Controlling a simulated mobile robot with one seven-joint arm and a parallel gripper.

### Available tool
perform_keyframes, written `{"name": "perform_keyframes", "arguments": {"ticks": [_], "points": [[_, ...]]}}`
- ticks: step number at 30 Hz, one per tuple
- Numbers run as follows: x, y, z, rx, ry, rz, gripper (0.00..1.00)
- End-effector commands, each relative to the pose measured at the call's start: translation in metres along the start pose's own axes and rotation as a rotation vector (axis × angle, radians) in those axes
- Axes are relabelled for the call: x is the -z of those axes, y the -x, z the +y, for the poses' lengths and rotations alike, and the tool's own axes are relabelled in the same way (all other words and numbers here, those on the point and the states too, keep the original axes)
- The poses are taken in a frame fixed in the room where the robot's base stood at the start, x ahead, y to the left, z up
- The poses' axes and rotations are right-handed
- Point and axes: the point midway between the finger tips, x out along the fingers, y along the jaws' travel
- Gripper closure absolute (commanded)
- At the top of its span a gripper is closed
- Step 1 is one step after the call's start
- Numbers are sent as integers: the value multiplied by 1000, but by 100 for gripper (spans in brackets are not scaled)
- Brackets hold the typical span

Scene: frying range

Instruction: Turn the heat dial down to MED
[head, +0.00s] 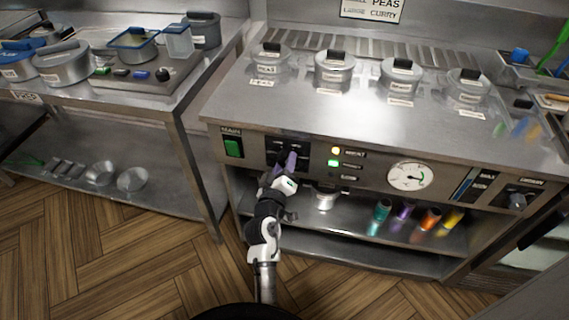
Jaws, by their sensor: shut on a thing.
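My gripper (285,160) is at the left part of the range's front panel, with its purple fingers against a dark dial plate (300,149). The fingers are shut on the heat dial there. The fingers and wrist hide most of the dial, and I cannot read its pointer or the MED mark.
Beside the plate are a green switch (233,148), lit yellow and green lamps (335,151) and a round gauge (408,176). Several lidded pots (334,72) stand on top. Below is a shelf (350,250) with coloured shakers (429,218). A side table (150,202) stands left.

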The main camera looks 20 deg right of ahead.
Motion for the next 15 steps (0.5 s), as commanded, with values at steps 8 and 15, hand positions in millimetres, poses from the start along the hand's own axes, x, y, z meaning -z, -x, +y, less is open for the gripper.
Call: {"name": "perform_keyframes", "arguments": {"ticks": [8,15], "points": [[1,0,1,-2,14,4,80],[1,0,1,-2,12,4,53]]}}
